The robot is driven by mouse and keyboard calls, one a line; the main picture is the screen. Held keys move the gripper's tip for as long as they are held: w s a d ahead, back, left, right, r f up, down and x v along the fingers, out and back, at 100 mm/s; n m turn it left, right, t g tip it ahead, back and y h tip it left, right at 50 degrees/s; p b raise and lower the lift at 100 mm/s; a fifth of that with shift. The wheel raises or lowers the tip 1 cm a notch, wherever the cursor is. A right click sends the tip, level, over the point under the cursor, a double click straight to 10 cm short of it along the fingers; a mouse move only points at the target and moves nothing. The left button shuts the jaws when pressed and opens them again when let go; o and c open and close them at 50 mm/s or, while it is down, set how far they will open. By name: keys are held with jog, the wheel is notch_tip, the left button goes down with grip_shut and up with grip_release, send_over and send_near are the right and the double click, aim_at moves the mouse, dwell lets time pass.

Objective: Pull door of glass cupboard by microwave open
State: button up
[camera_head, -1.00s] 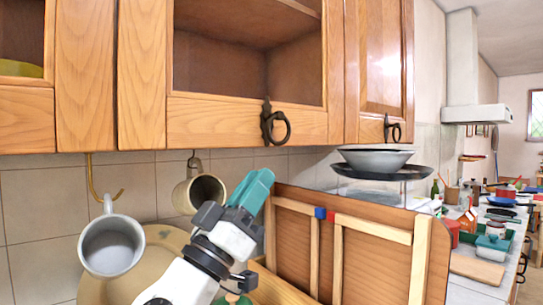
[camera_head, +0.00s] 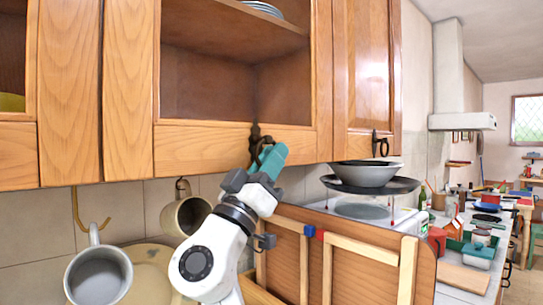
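The glass cupboard door (camera_head: 200,147) has a wooden frame around a large pane and hangs on the wall, shut. Plates show behind the pane at the top. Its dark ring handle (camera_head: 255,135) sits at the lower right of the frame. My gripper (camera_head: 271,156), with teal fingers, is at this handle and covers most of the ring. The fingers point up towards the door. I cannot tell whether they are shut on the ring or only beside it. A white-topped box (camera_head: 365,212), perhaps the microwave, stands below to the right, partly hidden.
A solid cupboard door (camera_head: 366,65) with its own ring handle is to the right. A grey bowl (camera_head: 366,173) on a dark pan stands below it. Mugs (camera_head: 98,273) hang at the lower left. A wooden panel (camera_head: 345,262) stands right of my arm.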

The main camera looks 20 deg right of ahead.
grip_shut()
dwell(0.4)
jog(key=shift+s, duration=0.15)
